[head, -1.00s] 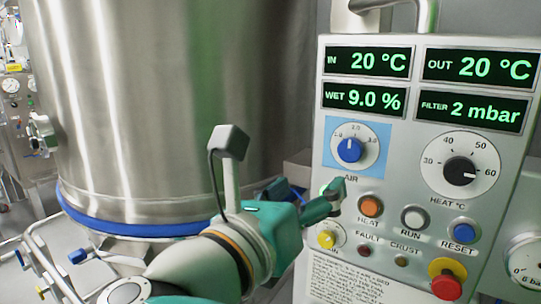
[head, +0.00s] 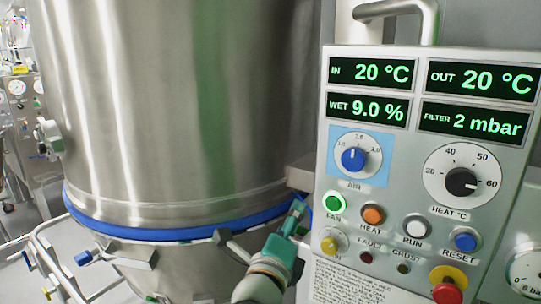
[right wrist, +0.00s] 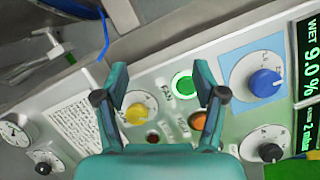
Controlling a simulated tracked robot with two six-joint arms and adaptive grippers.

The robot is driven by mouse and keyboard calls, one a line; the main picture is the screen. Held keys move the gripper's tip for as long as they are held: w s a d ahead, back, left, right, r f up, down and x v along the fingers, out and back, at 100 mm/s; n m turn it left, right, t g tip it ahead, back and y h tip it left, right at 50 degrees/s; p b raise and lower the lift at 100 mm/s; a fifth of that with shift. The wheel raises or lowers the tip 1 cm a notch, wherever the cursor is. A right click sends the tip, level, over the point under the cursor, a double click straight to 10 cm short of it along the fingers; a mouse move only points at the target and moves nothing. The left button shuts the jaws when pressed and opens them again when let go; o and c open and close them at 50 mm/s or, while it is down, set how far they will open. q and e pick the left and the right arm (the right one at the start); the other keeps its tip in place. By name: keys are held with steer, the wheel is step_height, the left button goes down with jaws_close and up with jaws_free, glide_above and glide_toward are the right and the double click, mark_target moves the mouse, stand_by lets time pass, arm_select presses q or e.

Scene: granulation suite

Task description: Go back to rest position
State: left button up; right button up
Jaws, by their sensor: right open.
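My right gripper (head: 295,219) is teal and sits low in the head view, just left of the control panel (head: 388,228). In the right wrist view the right gripper (right wrist: 160,82) has its two fingers spread apart with nothing between them. Beyond the fingers lies the panel face, with the green lit FAN button (right wrist: 182,85), the yellow knob (right wrist: 140,106) and the orange HEAT button (right wrist: 199,121). In the head view the FAN button (head: 333,203) is fully visible and glows green. My left gripper is not in view.
A large steel vessel (head: 180,100) with a blue ring (head: 150,234) fills the left and middle. The panel carries a blue AIR knob (head: 354,159), a black HEAT knob (head: 461,182) and a red emergency button (head: 447,281). Pipes (head: 50,262) stand at lower left.

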steer(key=d+f+n+g+y+p, duration=0.1)
steer(key=d+f+n+g+y, duration=0.15)
steer(key=f+n, duration=0.85)
steer(key=d+f+n+g+y+p, duration=0.15)
steer(key=f+n+g+y, duration=0.25)
steer(key=f, duration=1.4)
steer(key=s+d+f+n+g+y, duration=0.1)
steer(key=s+d+f+n+g, duration=0.3)
steer(key=s+f, duration=0.6)
steer(key=s+f+n+g+y+p, duration=0.1)
steer(key=s+f+n+g, duration=0.1)
steer(key=s+f, duration=0.3)
steer(key=s+f+n+g+y, duration=0.1)
steer(key=s+f+n+g, duration=0.2)
steer(key=s, duration=0.9)
steer(key=shift+d+f+g+p, duration=0.35)
steer(key=shift+f+g, duration=0.5)
steer(key=shift+g, duration=0.1)
